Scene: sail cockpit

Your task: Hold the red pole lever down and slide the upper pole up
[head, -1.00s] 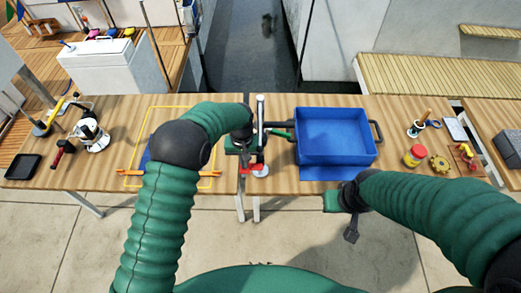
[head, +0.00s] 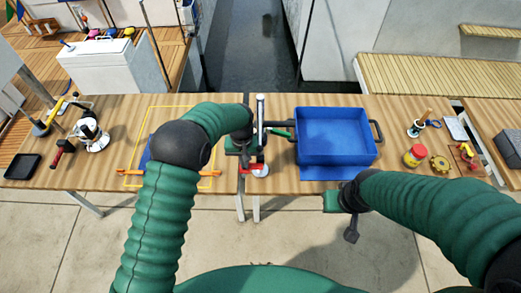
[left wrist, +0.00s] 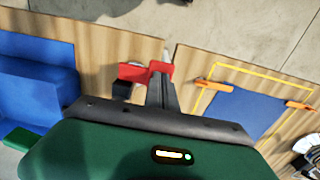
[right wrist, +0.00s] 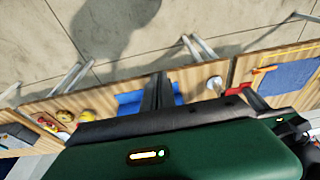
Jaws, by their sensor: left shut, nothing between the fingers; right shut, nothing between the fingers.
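The silver pole (head: 260,108) stands upright at the seam between the two wooden tables. The red lever (head: 254,167) is low on the pole, just above a white round foot (head: 262,172). My left gripper (head: 246,163) is at the lever, shut with nothing between its fingers. In the left wrist view the left fingertips (left wrist: 162,76) overlap the red lever (left wrist: 160,66); I cannot tell whether they press on it. My right gripper (head: 351,236) is shut and empty in front of the right table, below the blue bin. Its fingers also show in the right wrist view (right wrist: 157,91).
The blue bin (head: 335,158) stands right of the pole, its dark handle close to it. A yellow frame (head: 150,107) with orange clips lies left. A moka pot (head: 90,134) and black tray (head: 22,167) are farther left. A jar (head: 415,156) stands right.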

